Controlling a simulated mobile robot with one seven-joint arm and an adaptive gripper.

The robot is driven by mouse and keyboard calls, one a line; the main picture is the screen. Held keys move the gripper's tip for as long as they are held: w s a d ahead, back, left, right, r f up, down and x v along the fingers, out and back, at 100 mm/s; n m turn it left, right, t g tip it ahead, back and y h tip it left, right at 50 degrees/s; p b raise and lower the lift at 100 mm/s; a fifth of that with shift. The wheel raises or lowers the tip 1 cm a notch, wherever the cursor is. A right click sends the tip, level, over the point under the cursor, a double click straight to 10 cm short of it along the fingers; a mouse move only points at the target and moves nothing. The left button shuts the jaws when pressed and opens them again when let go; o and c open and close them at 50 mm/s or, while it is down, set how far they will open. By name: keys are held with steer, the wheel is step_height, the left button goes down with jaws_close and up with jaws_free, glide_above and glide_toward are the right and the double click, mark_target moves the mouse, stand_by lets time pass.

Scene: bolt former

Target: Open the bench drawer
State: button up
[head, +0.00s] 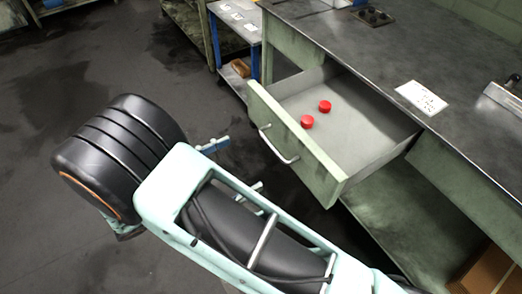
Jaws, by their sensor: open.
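The bench drawer (370,146) is pulled well out from the green bench, and its grey inside shows. Its pale green front (298,145) carries a curved metal handle (278,146). My gripper (215,145) shows only in part, as a small blue-grey piece past my arm, to the left of the handle and apart from it. It is open and holds nothing that I can see. My arm hides most of the gripper.
Two red round pieces (325,106) (307,121) lie in the drawer. The dark benchtop (350,50) holds a white paper (421,97) and a metal item at right. A cardboard box (486,272) sits beneath the bench. A blue-legged table (238,20) stands behind. The floor at left is clear.

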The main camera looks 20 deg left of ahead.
steer(key=shift+v, duration=1.7)
